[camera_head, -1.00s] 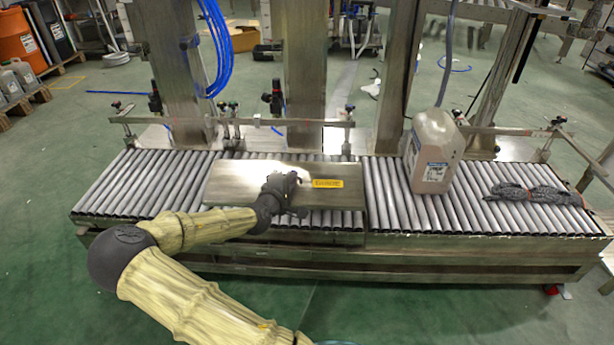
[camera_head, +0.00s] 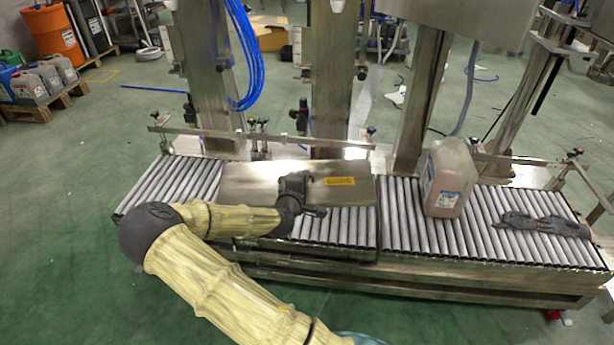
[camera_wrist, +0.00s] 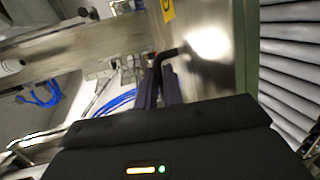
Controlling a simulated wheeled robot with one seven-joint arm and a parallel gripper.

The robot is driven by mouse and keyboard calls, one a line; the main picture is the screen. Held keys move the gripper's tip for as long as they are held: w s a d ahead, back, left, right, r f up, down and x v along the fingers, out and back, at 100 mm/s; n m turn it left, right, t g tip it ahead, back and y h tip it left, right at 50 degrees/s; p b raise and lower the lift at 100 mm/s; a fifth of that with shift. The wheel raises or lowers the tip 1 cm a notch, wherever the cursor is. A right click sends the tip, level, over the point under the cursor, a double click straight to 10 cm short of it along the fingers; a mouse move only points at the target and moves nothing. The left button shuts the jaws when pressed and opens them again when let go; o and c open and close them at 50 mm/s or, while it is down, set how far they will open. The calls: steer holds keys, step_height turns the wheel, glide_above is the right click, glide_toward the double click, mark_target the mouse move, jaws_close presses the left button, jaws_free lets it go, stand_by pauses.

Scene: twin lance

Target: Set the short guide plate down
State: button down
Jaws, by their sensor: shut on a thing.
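The short guide plate (camera_head: 250,183) is a flat shiny metal panel with a yellow label, over the middle section of the roller conveyor. My gripper (camera_head: 312,205) is at its front edge, right of its middle. In the wrist view my gripper (camera_wrist: 165,92) is shut on a black bent handle (camera_wrist: 172,53) in front of the plate's bright face (camera_wrist: 205,50). Bare rollers show in front of the plate. I cannot tell whether its underside touches the rollers or hangs just above them.
A filled plastic jug (camera_head: 447,180) stands on the rollers to the right, apart from the plate. Grey gloves (camera_head: 545,225) lie farther right. A guide rail (camera_head: 265,137) and metal columns (camera_head: 335,90) stand behind. Rollers at the left (camera_head: 175,185) are clear.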

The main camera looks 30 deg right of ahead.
steer(key=s+a+r+n+t+y+p, duration=0.1)
steer(key=a+r+p, duration=0.4)
steer(key=r+p, duration=0.8)
steer(key=s+a+r+n+t+y+p, duration=0.1)
steer(key=s+a+r+n+y+p, duration=0.2)
steer(key=r+p, duration=1)
steer(key=s+a+r+n+t+y+p, duration=0.2)
steer(key=a+r+y+p, duration=0.4)
steer(key=r+p, duration=0.7)
steer(key=s+a+n+p, duration=0.1)
steer(key=n+p, duration=0.1)
steer(key=p, duration=1.1)
steer(key=shift+a+r+n+y, duration=0.3)
steer(key=shift+a+y, duration=0.05)
steer(key=shift+y, duration=0.05)
steer(key=shift+a, duration=0.15)
